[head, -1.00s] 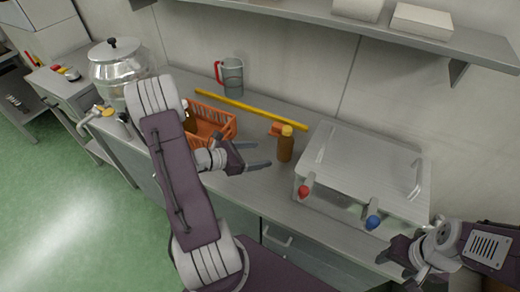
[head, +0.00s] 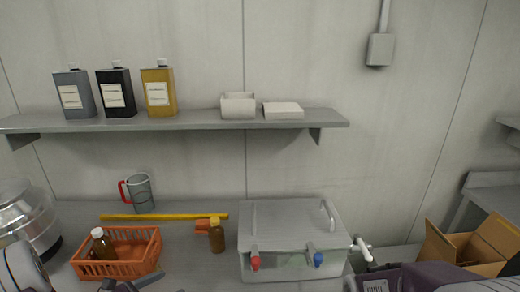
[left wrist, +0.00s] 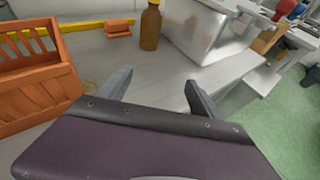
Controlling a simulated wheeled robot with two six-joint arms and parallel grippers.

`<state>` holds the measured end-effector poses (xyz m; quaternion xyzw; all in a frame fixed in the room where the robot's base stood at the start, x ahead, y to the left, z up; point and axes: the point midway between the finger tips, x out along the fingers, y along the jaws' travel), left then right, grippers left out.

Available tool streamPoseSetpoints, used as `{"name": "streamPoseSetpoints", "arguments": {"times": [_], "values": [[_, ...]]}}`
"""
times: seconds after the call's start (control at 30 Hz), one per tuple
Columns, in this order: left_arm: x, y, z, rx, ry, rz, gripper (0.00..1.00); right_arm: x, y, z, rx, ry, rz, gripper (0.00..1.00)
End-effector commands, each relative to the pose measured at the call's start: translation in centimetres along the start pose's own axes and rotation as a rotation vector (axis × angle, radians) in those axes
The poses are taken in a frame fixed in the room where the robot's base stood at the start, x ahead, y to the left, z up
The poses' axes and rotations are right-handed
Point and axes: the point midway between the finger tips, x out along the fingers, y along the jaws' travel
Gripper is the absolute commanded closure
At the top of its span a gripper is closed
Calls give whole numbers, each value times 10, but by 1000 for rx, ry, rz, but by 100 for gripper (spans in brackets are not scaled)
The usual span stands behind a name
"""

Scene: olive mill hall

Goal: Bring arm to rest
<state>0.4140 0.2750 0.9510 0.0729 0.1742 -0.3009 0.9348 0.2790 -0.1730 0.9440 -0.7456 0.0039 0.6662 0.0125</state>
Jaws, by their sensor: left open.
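My left gripper (left wrist: 155,92) is open and empty in the left wrist view, its two dark fingers apart above the bare grey counter. In the head view only the tips of my left gripper (head: 138,284) show at the bottom edge, just in front of the orange basket (head: 135,268). The basket also shows at the left of the left wrist view (left wrist: 35,95). My right arm (head: 415,280) shows at the lower right of the head view. Its gripper is mostly cut off by the bottom edge, so its fingers cannot be made out.
A small bottle (head: 105,245) stands in the basket. On the counter are a brown bottle (head: 217,238), a jug (head: 142,193), a yellow stick (head: 165,217) and a lidded metal box (head: 290,228). A shelf (head: 200,121) with tins runs above. A cardboard box (head: 465,245) stands at right.

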Motion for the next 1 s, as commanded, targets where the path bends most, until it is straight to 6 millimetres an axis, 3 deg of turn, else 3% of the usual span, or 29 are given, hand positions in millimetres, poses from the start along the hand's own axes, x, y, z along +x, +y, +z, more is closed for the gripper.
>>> {"name": "streamPoseSetpoints", "arguments": {"times": [0.23, 0.4, 0.53, 0.6, 0.63, 0.7, 0.8, 0.9, 1.0], "values": [[34, -49, 50, 178, -18, -170, 25, 0, 0, 0, 0, 0, 0, 46], [45, -119, 72, 377, 4, -395, 25, 0, 0, 0, 0, 0, 0, 46], [33, -197, 68, 661, 71, -673, 25, 0, 0, 0, 0, 0, 0, 46], [8, -239, 48, 949, 144, -891, 25, 0, 0, 0, 0, 0, 0, 46], [-6, -249, 35, 1093, 181, -980, 25, 0, 0, 0, 0, 0, 0, 46], [-32, -247, 8, 1425, 265, -1141, 25, 0, 0, 0, 0, 0, 0, 46], [-51, -212, -14, 1804, 365, -1259, 25, 0, 0, 0, 0, 0, 0, 46], [-57, -178, -26, 2024, 433, -1316, 25, 0, 0, 0, 0, 0, 0, 46], [-54, -159, -27, 2156, 458, -1332, 25, 0, 0, 0, 0, 0, 0, 46]]}}
